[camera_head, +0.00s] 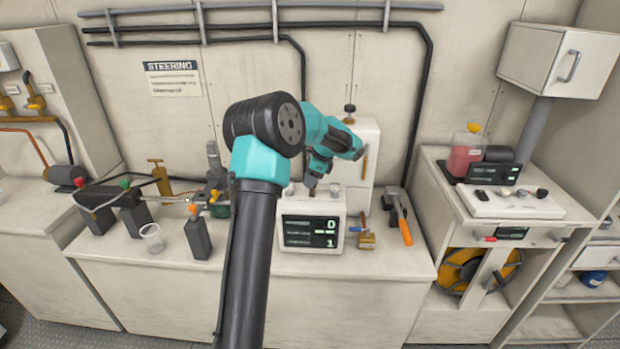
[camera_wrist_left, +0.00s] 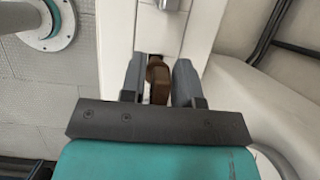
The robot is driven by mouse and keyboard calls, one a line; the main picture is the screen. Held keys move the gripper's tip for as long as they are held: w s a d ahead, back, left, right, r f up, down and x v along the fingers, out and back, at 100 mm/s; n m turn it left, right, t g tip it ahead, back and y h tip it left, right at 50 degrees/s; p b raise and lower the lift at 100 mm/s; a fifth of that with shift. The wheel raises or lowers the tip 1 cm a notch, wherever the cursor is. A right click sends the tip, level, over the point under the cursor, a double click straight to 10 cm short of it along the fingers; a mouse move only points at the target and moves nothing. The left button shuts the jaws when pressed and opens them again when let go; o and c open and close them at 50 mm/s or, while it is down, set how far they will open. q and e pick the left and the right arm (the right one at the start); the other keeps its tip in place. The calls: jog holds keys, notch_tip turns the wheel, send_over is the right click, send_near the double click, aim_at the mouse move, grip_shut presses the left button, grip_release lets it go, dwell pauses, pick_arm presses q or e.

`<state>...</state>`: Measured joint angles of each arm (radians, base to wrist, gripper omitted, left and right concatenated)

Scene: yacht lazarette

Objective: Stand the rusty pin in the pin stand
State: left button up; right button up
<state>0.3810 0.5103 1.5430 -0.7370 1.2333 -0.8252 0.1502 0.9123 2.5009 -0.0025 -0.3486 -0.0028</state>
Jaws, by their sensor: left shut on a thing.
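My left gripper (camera_head: 311,186) points down above the white display box at the middle of the bench; its fingertips are small in the head view. In the left wrist view its two grey fingers (camera_wrist_left: 158,85) are shut on a brown, rust-coloured piece, which I take as the rusty pin (camera_wrist_left: 159,82). Only a short part of it shows between the fingers, so its full length and tilt are hidden. I cannot pick out the pin stand with certainty; small upright parts show around the display box's top, partly hidden by my arm. My right gripper is not in view.
The white display box (camera_head: 311,228) stands near the bench's front edge. To the right lie an orange-handled tool (camera_head: 404,228) and a small brass-coloured item (camera_head: 367,241). The bench front is mostly clear.

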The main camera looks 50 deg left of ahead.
pick_arm(q)
jog(key=shift+f, duration=1.6)
dwell(1.1)
jog(key=o, duration=1)
jog(key=shift+o, duration=0.2)
jog(key=v, duration=1.7)
jog(key=shift+r, duration=0.25)
